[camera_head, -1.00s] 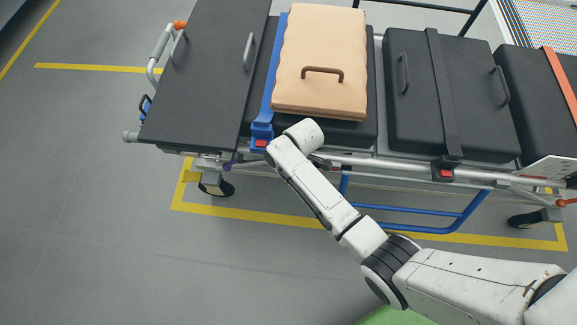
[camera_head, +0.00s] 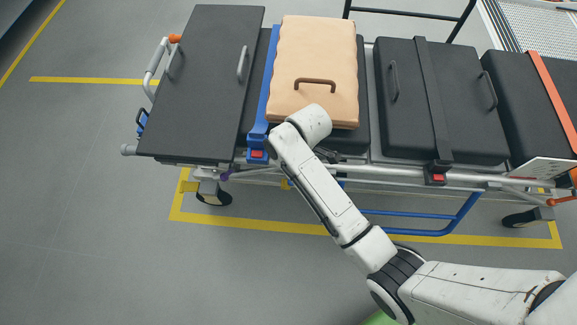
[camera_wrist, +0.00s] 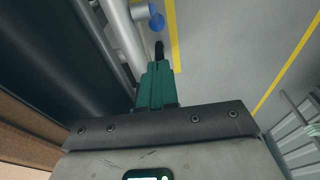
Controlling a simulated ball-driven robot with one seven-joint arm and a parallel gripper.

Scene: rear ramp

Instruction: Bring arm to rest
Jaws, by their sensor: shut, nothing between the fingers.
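My arm (camera_head: 325,195) reaches from the lower right up to the near side of a stretcher, and its far end overlaps the near edge of a tan pad in the head view. My gripper shows in the wrist view (camera_wrist: 158,70), with its green fingers together and nothing between them. In the head view, my gripper is mostly hidden behind the arm's end. I cannot tell whether the arm touches the stretcher.
The stretcher has a rail (camera_head: 400,172), black cushions (camera_head: 440,100), the tan pad (camera_head: 312,65) with a brown handle, and a black panel (camera_head: 205,80) at left. Grey floor (camera_head: 90,230) at left is clear.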

